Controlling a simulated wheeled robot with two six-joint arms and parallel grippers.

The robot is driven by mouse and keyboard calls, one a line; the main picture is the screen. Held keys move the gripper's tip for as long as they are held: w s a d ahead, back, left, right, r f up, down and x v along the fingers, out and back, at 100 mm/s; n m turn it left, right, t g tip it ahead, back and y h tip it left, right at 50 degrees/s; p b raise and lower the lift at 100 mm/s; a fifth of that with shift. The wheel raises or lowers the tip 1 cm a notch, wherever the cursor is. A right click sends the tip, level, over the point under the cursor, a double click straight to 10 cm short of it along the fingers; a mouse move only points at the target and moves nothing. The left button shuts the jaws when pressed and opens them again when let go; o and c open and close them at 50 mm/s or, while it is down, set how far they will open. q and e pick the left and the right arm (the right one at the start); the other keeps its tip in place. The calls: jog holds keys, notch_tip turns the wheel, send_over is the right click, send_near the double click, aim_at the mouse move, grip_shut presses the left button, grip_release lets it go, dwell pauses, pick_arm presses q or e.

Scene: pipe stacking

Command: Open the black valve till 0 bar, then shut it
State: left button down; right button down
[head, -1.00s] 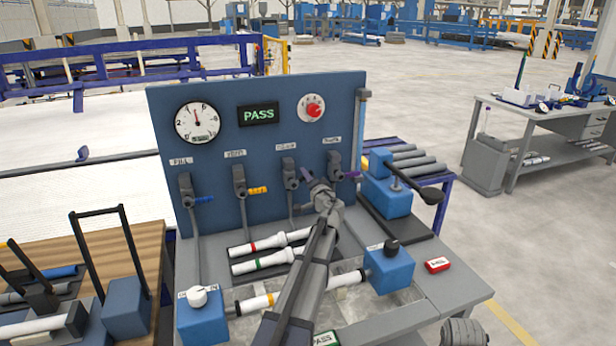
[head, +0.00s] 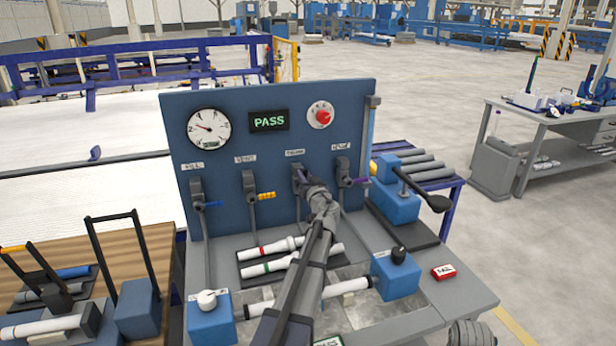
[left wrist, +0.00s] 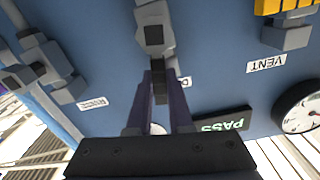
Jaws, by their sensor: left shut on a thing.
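The black valve (head: 298,172) is third from the left on the blue panel (head: 250,220). My left gripper (head: 306,185) is at it and hides most of its handle. In the left wrist view, which shows the panel upside down, the fingers (left wrist: 162,100) close on the black handle (left wrist: 160,88) below the grey valve body (left wrist: 154,35). The pressure gauge (head: 209,128) has its needle pointing left and slightly up; the exact reading is too small to tell. The display (head: 268,121) reads PASS. My right gripper is not in view.
A red knob (head: 321,115) is above. White pipes (head: 268,265) and blue clamp blocks (head: 398,272) sit on the bench below.

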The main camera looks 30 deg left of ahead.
pick_arm(q)
jog(key=shift+s+a+n, duration=0.3)
jog(key=shift+s+n, duration=0.15)
jog(key=shift+n, duration=0.55)
jog(key=c, duration=0.8)
grip_release()
jog(key=v, duration=0.7)
jog(key=shift+s+d, duration=0.2)
jog(key=shift+d, duration=0.1)
